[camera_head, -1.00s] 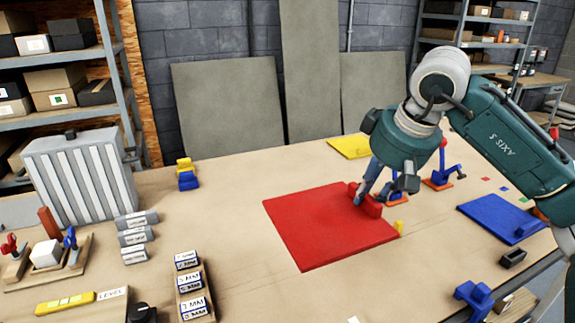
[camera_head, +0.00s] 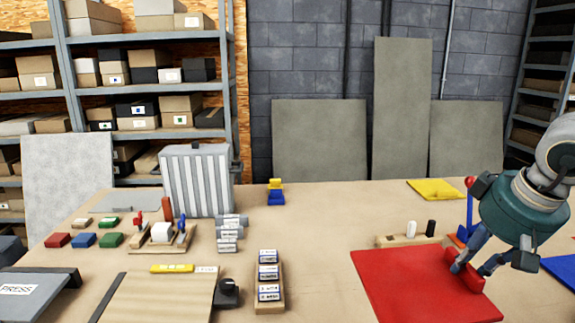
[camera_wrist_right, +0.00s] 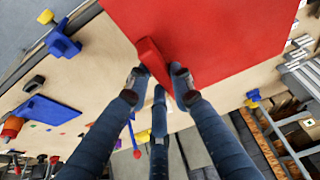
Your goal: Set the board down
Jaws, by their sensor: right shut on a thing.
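The board is a flat red panel (camera_head: 400,285) with a raised red handle (camera_head: 470,279) near its right side. It lies level at the lower right of the head view; whether it touches the table or hovers just above I cannot tell. My right gripper (camera_head: 472,267) is shut on the handle from above. In the right wrist view the red panel (camera_wrist_right: 215,35) fills the top, and the fingers (camera_wrist_right: 160,84) close on both sides of the red handle (camera_wrist_right: 152,60). My left gripper is not in view.
A wooden rack (camera_head: 390,241) with a white and a black peg stands just behind the red panel. A yellow panel (camera_head: 436,189) lies farther back, and a blue one (camera_head: 563,271) to the right. The table between is clear.

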